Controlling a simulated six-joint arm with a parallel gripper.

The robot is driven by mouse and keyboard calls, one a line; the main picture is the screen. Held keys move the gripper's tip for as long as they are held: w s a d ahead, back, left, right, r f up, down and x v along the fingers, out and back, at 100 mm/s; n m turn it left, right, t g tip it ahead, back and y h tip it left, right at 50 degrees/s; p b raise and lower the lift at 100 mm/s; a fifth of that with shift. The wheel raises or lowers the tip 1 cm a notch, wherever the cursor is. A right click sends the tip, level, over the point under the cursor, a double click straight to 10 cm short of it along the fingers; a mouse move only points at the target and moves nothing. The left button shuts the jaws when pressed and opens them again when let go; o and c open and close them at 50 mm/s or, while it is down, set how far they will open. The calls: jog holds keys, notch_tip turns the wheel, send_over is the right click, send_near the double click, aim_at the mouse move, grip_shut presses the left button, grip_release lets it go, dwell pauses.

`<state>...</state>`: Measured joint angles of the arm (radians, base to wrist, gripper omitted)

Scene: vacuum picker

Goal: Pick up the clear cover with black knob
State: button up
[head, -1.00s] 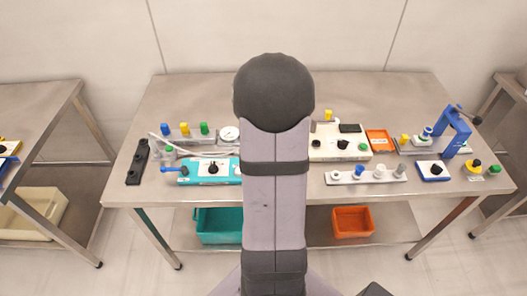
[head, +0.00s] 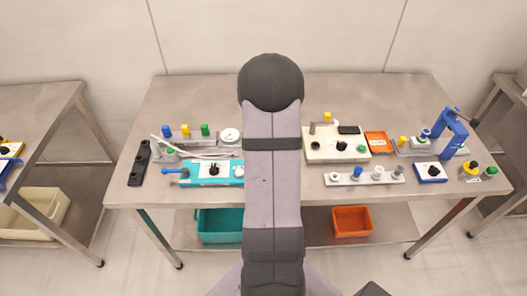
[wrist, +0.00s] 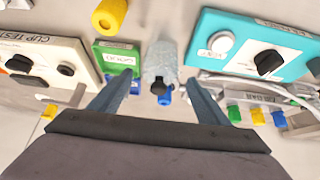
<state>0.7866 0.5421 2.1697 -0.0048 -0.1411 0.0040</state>
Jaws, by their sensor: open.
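A clear, frosted-looking cover (wrist: 160,58) with a black knob (wrist: 157,87) shows in the wrist view, in the upper middle. Its knob faces the camera. My gripper (wrist: 159,79) is open, with one blue-grey finger on each side of the cover in the picture. I cannot tell whether either finger touches it. A small blue part (wrist: 166,95) shows beside the knob. In the head view my own arm hides the gripper and the cover.
A green block (wrist: 117,56) and a cream box (head: 322,153) lie on one side, a teal box (head: 224,178) on the other. A yellow cylinder (wrist: 109,15) is close by. The steel table (head: 210,97) is clear at the back.

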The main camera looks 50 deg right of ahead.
jog(key=shift+p+x, duration=0.4)
jog(key=shift+x, duration=1.05)
jog(key=c, duration=1.2)
jog(key=shift+o, duration=0.2)
jog(key=shift+r+b, duration=1)
jog(key=shift+r, duration=4.05)
jog(key=shift+d+f, duration=0.1)
jog(key=shift+d, duration=0.1)
